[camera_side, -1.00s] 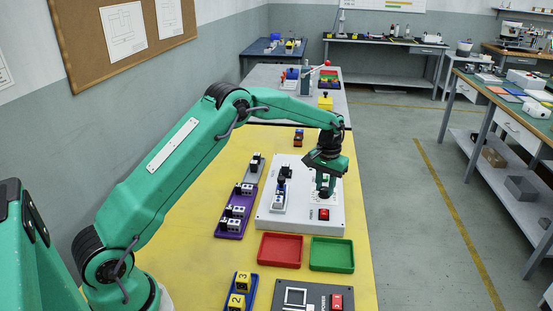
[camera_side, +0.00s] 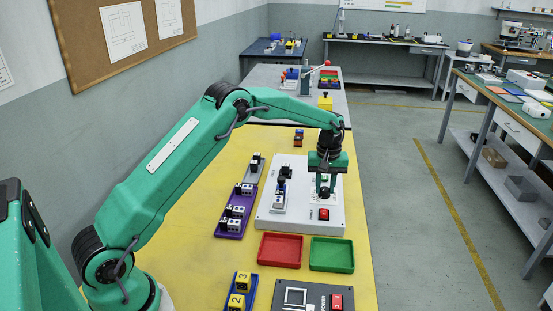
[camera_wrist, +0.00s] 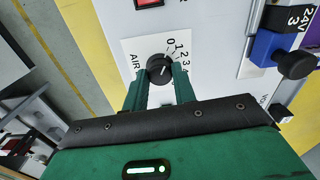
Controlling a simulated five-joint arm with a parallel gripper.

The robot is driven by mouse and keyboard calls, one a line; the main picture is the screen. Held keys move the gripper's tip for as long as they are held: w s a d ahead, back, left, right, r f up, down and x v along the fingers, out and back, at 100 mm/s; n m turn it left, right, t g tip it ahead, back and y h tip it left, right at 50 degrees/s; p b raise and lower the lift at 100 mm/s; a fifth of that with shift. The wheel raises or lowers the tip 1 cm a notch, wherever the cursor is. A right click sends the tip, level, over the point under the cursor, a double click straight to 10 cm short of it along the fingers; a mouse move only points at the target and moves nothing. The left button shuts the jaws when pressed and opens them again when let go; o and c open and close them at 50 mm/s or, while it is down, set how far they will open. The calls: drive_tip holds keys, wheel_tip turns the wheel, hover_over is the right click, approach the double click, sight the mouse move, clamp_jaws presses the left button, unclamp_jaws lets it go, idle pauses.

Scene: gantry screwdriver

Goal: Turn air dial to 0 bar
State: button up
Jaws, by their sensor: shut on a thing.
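The air dial (camera_wrist: 159,67) is a round black knob on a white label marked AIR, with numbers from 0 upward along its upper right side in the wrist view. A pale mark shows on its face; I cannot tell exactly which number it points to. My gripper (camera_wrist: 160,76) has its two green fingers on opposite sides of the dial and is shut on it.
A red switch (camera_side: 323,214) is just in front of the dial. Red (camera_side: 280,261) and green (camera_side: 331,268) trays lie in front; a purple rack (camera_side: 222,233) stands left.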

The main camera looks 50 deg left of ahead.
sight(325, 189)
drive_tip(key=shift+r, duration=0.1)
drive_tip(key=o, duration=1)
wheel_tip(325, 189, up, 7)
drive_tip(key=shift+r, duration=0.4)
